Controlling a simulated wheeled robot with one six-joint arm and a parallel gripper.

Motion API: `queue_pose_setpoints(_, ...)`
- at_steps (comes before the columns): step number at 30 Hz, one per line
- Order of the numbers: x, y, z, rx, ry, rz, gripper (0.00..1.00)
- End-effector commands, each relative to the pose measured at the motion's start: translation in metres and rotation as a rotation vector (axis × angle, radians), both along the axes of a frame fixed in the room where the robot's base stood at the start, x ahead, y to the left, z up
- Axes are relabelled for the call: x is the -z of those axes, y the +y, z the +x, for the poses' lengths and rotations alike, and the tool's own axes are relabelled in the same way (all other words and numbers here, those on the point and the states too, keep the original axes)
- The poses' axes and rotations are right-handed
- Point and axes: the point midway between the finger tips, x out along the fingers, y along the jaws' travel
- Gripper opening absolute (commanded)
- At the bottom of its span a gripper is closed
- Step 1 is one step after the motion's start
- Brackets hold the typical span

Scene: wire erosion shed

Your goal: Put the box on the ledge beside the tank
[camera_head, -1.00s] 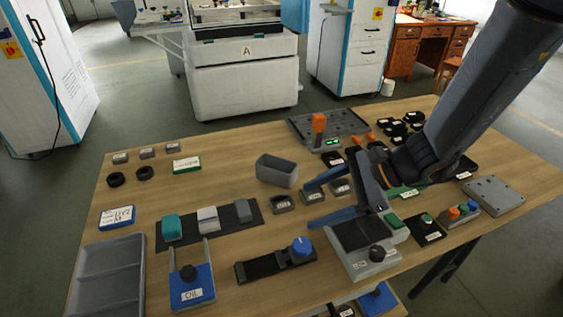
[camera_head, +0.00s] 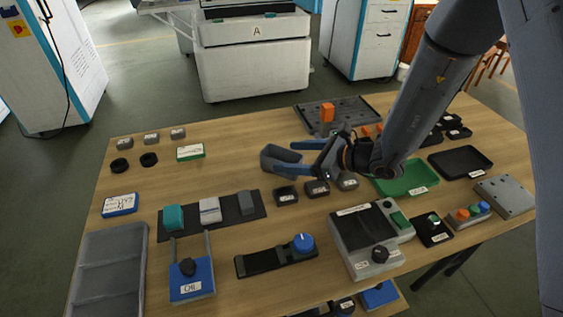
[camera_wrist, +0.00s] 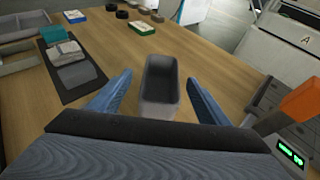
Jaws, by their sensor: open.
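The box is a grey, open-topped, empty bin (camera_head: 271,160) standing upright on the wooden table; it also shows in the wrist view (camera_wrist: 158,108). My gripper (camera_head: 291,155) is open, with its blue fingers at the box. In the wrist view my gripper (camera_wrist: 160,80) has one finger on each side of the box, with a gap visible on both sides. The white machine marked A (camera_head: 257,68) stands beyond the table, its top cut off. A white ledge (camera_head: 160,7) sticks out at its left. Which part is the tank cannot be told.
A green tray (camera_head: 407,180) lies under my arm. Bare table lies left of the box; floor separates table and machine.

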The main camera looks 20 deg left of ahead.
Motion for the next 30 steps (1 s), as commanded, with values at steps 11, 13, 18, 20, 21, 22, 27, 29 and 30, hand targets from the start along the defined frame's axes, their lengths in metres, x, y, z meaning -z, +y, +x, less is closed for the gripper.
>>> queue_pose_setpoints(11,0.016,0.036,0.005,-0.001,-0.001,0.0,0.7)
queue_pose_setpoints(13,0.017,0.036,0.006,-0.001,0.0,0.0,0.7)
queue_pose_setpoints(18,0.017,0.035,0.006,0.0,0.0,0.0,0.64)
queue_pose_setpoints(20,0.017,0.035,0.006,0.0,0.0,0.0,0.53)
queue_pose_setpoints(21,0.017,0.035,0.006,0.0,0.0,0.0,0.47)
queue_pose_setpoints(22,0.017,0.035,0.006,0.0,0.0,0.0,0.42)
queue_pose_setpoints(27,0.016,0.035,0.006,0.0,0.0,0.0,0.19)
queue_pose_setpoints(29,0.016,0.035,0.006,0.0,0.0,0.0,0.19)
queue_pose_setpoints(30,0.016,0.035,0.006,0.0,0.0,0.0,0.19)
